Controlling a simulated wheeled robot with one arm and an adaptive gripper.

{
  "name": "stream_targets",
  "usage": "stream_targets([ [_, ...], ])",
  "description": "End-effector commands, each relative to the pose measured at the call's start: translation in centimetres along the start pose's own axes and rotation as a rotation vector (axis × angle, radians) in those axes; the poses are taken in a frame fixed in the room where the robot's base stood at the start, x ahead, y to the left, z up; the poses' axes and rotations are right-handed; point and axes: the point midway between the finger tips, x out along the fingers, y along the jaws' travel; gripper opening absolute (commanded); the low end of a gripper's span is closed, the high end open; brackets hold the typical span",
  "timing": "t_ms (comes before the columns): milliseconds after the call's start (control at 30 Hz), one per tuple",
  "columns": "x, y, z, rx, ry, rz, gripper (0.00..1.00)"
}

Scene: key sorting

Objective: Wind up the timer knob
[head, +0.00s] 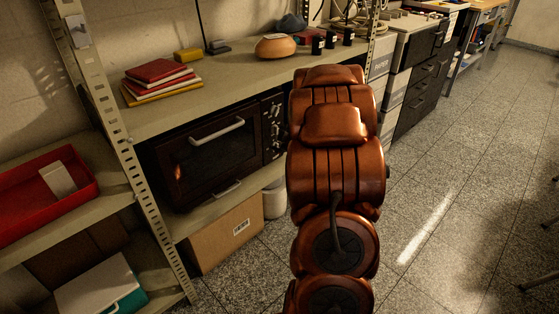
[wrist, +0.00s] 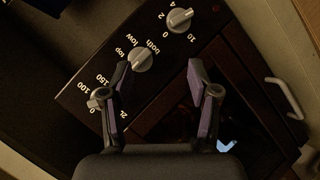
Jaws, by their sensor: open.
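The dark oven (head: 205,155) sits on the shelf in the head view, with its knob panel at its right side, partly hidden by my arm. In the wrist view, the knob marked 0, 2, 4 and 10, which looks like the timer knob (wrist: 180,20), is beyond my fingertips. The middle knob (wrist: 142,60), marked top, both and low, shows between my fingers near the left one. Another knob (wrist: 97,97), marked 100 and 150, is left of that finger. My gripper (wrist: 158,68) is open and grips nothing. It is hidden in the head view.
The oven door handle (wrist: 283,97) sticks out at the right of the wrist view. A cardboard box (head: 225,232) stands below.

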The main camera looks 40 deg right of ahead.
Motion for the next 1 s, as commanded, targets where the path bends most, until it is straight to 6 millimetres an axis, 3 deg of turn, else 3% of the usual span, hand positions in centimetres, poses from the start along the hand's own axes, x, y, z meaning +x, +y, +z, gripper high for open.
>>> stream_targets([
  [33,1.2,-1.0,2.0,-0.010,0.043,0.012,0.60],
  [167,2.4,-2.1,4.2,-0.043,0.188,0.052,0.60],
  [400,1.9,-4.1,7.2,-0.059,0.427,0.142,0.60],
  [700,0.9,-4.6,7.9,-0.058,0.544,0.199,0.60],
  [1000,3.6,-4.2,6.2,-0.058,0.549,0.199,0.60],
])
